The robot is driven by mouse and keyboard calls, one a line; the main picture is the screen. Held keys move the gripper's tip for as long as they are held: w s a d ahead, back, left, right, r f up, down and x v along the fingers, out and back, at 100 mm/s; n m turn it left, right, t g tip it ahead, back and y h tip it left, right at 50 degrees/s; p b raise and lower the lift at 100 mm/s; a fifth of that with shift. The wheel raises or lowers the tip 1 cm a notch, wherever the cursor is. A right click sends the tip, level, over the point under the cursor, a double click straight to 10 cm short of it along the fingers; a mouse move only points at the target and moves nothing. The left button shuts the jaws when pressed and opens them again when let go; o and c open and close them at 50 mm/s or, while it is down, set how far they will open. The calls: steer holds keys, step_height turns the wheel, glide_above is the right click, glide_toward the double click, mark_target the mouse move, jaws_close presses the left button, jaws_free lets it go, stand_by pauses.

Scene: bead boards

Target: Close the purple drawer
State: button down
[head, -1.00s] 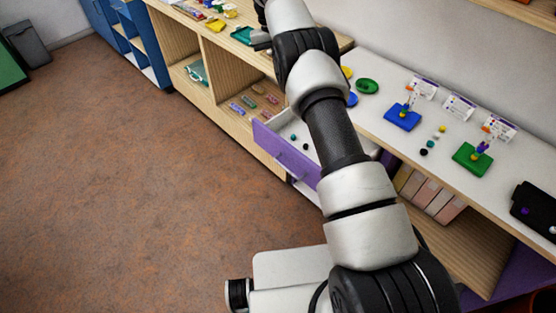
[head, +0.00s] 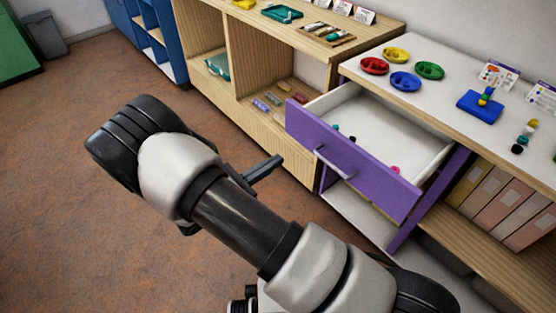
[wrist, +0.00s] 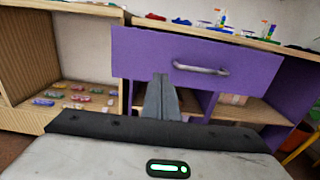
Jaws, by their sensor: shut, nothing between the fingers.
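The purple drawer (head: 352,160) stands pulled out from under the white counter in the head view. Its white inside is visible, with a few small beads in it, one pink. A grey bar handle (head: 334,165) is on its front. In the wrist view the drawer front (wrist: 140,52) faces me, with the handle (wrist: 201,70) right of centre. My gripper (wrist: 162,80) is shut and empty, its fingertips low in front of the drawer front, left of the handle. In the head view part of my gripper (head: 264,169) shows left of the drawer. I cannot tell whether it touches the drawer.
Coloured dishes (head: 402,81) and a blue bead board (head: 480,107) stand on the white counter (head: 452,86). A wooden shelf unit (head: 285,149) with small items is left of the drawer. Box files (head: 500,197) sit on a shelf to the right. The brown floor (head: 70,180) is open.

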mark_target(313, 138)
steer(key=b+x, duration=0.2)
steer(key=x, duration=1)
steer(key=shift+d, duration=0.1)
